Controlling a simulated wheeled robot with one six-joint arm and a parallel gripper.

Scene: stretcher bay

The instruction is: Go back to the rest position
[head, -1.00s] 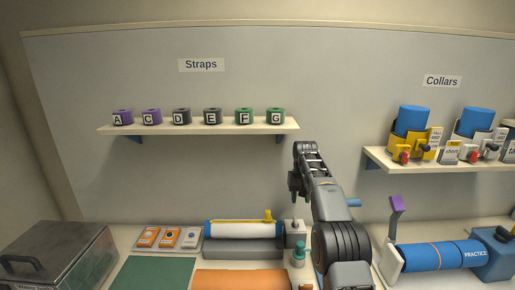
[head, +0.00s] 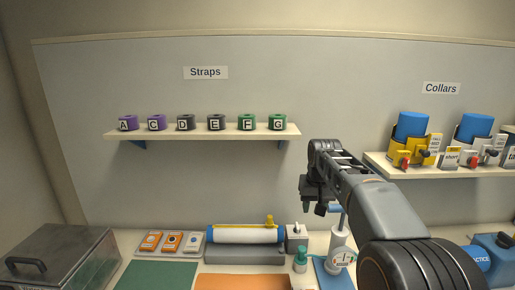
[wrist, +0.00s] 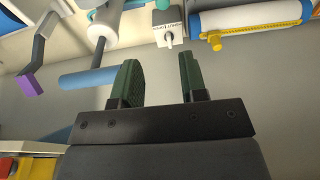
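My gripper (head: 318,207) hangs in front of the back panel, right of the strap shelf and above the counter. In the wrist view my gripper (wrist: 158,72) has its two green-padded fingers apart with nothing between them. My arm hides part of the counter's right side and most of the blue practice limb (head: 480,258).
The strap shelf (head: 205,134) holds several lettered rolls. The collar shelf (head: 440,172) stands right, close behind my arm.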

